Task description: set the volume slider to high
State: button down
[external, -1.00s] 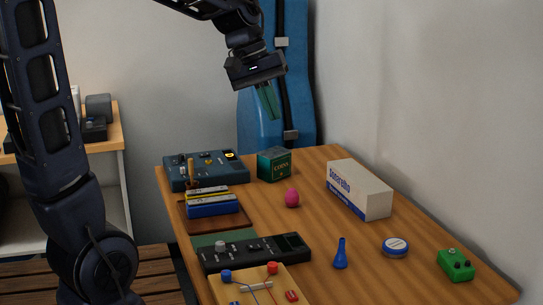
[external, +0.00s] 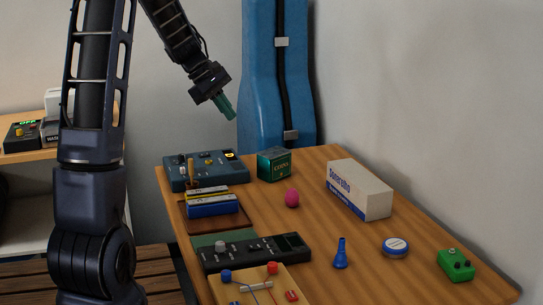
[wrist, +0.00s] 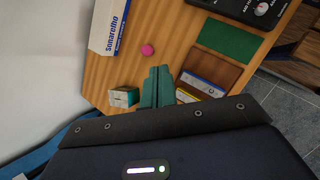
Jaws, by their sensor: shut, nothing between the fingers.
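My gripper (external: 232,114) is shut and empty, in the air above and behind the blue-grey device. Its green fingers also show close together in the wrist view (wrist: 157,86). The blue-grey device (external: 207,171) with small controls and a lit yellow spot sits at the table's far left. A black control box (external: 257,252) with a pale knob, small controls and a dark window lies nearer the front. Part of it shows at the top right of the wrist view (wrist: 262,8). I cannot tell which control is the volume slider, or its setting.
A green box (external: 274,164), pink egg-shaped thing (external: 292,198) and white-blue carton (external: 360,190) stand on the table (external: 330,275). Harmonicas (external: 212,206) lie on a brown board. A wooden board with coloured knobs (external: 255,291) is in front. A blue case (external: 272,80) stands behind.

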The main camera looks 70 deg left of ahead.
jog(key=s+a+f+n+t+y, duration=0.1)
jog(key=s+a+f+n, duration=0.4)
jog(key=s+a+f, duration=0.4)
jog(key=s+a+f+n+t+y, duration=0.1)
jog(key=s+a+f+n, duration=0.5)
jog(key=s+a, duration=0.9)
notch_tip(320, 180, down, 3)
jog(key=shift+a+n+t+y, duration=0.3)
jog(key=shift+a+t, duration=0.2)
jog(key=shift+a, duration=0.4)
send_near(186, 173)
jog(key=f, duration=0.1)
jog(key=w+f, duration=0.1)
jog(key=f, duration=0.1)
jog(key=w+a+f, duration=0.1)
jog(key=shift+w+f, duration=0.15)
jog(key=shift+f, duration=0.05)
jog(key=shift+w, duration=0.85)
